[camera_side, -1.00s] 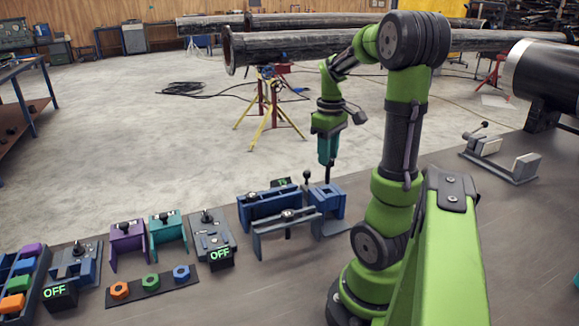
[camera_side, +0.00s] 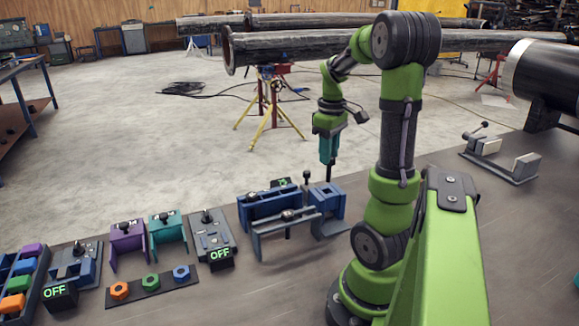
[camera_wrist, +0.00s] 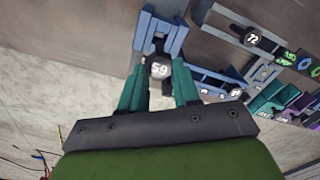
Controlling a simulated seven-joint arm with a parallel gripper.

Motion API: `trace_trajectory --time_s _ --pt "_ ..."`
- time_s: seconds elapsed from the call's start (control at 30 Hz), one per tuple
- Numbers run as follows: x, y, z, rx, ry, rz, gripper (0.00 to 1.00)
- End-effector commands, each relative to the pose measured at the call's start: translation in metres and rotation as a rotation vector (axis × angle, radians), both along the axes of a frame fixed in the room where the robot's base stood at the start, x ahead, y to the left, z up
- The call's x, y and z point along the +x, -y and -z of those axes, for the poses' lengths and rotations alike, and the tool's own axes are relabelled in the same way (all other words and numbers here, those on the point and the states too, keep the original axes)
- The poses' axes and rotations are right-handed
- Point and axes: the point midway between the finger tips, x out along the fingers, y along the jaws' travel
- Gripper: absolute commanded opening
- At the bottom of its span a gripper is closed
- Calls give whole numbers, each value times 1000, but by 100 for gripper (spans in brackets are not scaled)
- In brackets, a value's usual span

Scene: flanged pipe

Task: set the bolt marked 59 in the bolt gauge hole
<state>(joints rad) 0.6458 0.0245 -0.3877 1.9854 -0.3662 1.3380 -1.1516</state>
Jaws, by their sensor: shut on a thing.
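My gripper (camera_side: 328,160) is shut on the bolt marked 59, whose dark round head with a white number (camera_wrist: 159,69) shows between the teal fingertips in the wrist view. In the side view, the bolt's dark shank (camera_side: 329,174) hangs upright below the fingers. A blue block-shaped fixture (camera_side: 324,201), which looks like the bolt gauge, stands just below; it also shows ahead of the bolt in the wrist view (camera_wrist: 176,38). The shank's tip appears above the fixture, but the exact gap and the hole itself are hard to make out.
A black-headed bolt (camera_side: 307,175) stands left of the gripper. A bolt marked 72 (camera_wrist: 251,37) sits on a blue-grey rail rack (camera_side: 287,222). Purple (camera_side: 127,240) and teal (camera_side: 167,232) brackets and a nut strip (camera_side: 152,288) lie further left. The bench's right side has free room.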

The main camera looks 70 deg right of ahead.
Motion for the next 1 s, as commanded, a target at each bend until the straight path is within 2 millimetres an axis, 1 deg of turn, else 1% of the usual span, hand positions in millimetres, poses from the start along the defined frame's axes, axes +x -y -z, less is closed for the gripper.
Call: trace_trajectory --time_s 0.37,0.8,1.0 --pt "0 0 2 0 0 0 0" --pt "0 0 22 0 -1 0 0" --pt "0 0 24 0 0 0 0"
